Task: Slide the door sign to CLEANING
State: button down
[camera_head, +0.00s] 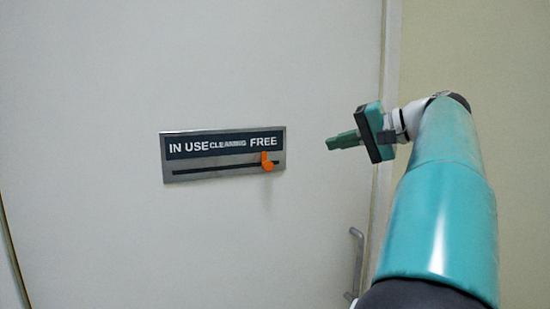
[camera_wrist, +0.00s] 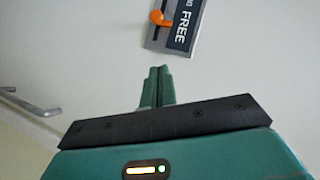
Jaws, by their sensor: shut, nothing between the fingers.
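The door sign (camera_head: 200,177) is a grey plate on a white door, with a dark band reading IN USE, CLEANING and FREE from left to right. Its orange slider knob (camera_head: 267,163) sits at the right end of the slot, under FREE. In the wrist view the FREE end of the sign (camera_wrist: 187,20) and the orange knob (camera_wrist: 160,19) show at the top, cut off by the edge. My gripper (camera_head: 330,144) is shut and empty, to the right of the sign and apart from it. Its closed green fingers (camera_wrist: 158,72) point toward the sign in the wrist view.
The white door (camera_head: 100,80) fills most of the head view. A metal door handle (camera_head: 357,255) is at the lower right, and it also shows at the left of the wrist view (camera_wrist: 30,104). The door's right edge and frame (camera_head: 389,60) run beside a beige wall.

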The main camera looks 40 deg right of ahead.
send_near(251, 163)
jog(key=w+d+f, duration=0.2)
jog(key=shift+w+d, duration=0.25)
jog(key=shift+d, duration=0.1)
jog(key=shift+s+a+r, duration=0.1)
jog(key=w+a, duration=0.1)
jog(key=a, duration=0.4)
jog(key=w+a, duration=0.1)
jog(key=a, duration=0.2)
jog(key=shift+w, duration=0.3)
